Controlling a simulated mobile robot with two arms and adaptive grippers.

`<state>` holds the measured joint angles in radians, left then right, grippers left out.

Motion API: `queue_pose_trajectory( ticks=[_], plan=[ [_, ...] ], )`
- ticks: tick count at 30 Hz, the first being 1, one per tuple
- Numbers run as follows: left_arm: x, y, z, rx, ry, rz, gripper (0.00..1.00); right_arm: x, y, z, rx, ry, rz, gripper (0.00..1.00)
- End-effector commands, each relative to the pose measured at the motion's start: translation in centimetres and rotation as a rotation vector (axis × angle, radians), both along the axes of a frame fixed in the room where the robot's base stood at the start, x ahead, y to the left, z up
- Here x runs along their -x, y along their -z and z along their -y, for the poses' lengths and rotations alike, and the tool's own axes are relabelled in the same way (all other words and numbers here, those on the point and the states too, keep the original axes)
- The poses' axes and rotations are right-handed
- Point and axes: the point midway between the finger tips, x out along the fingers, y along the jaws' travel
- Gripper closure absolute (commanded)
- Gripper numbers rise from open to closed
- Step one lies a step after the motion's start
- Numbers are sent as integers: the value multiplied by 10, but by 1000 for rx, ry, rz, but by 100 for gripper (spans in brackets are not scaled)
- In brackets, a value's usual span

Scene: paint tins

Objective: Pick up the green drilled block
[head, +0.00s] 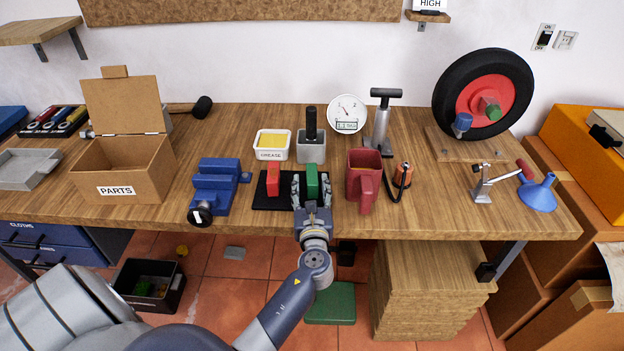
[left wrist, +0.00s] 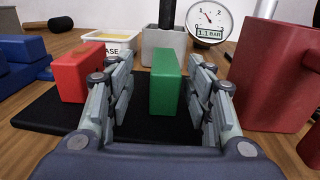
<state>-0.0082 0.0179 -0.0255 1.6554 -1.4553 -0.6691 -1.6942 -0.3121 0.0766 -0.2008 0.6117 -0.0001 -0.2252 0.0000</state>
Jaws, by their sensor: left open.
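The green drilled block (head: 312,181) stands upright on a black mat (head: 266,203) near the front of the workbench. My left gripper (head: 312,188) is open, with one finger on each side of the block. In the left wrist view, the green block (left wrist: 166,82) stands between the open fingers of the gripper (left wrist: 160,105), with a gap showing on the left side and a smaller one on the right. No drilled hole shows on its visible faces. A red block (head: 273,182) stands on the same mat, just left of my gripper. My right gripper is out of view.
A red mug-like container (head: 362,180) stands close on the right. A blue vise (head: 214,187) is to the left. Behind are a grease tub (head: 272,145), a grey holder (head: 310,152) with a black handle, and a gauge (head: 347,114). A cardboard parts box (head: 119,170) is farther left.

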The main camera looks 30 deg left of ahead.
Motion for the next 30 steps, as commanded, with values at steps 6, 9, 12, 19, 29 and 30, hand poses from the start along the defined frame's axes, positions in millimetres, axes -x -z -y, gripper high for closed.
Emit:
queue_pose_trajectory(
  ticks=[6, 9, 12, 19, 29, 30],
  plan=[
    [-30, -7, -16, -3, -1, 2, 52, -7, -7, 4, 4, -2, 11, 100],
    [-38, -6, -22, -2, -1, 1, 52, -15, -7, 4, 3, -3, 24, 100],
    [-41, -5, -24, -1, 0, 0, 52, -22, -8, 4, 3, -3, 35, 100],
    [-41, -5, -24, -1, 0, 1, 61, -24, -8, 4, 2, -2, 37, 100],
    [-41, -6, -24, -2, 0, 2, 100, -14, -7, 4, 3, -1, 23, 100],
    [-41, -6, -24, -2, 0, 2, 100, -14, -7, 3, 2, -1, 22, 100]
  ],
)
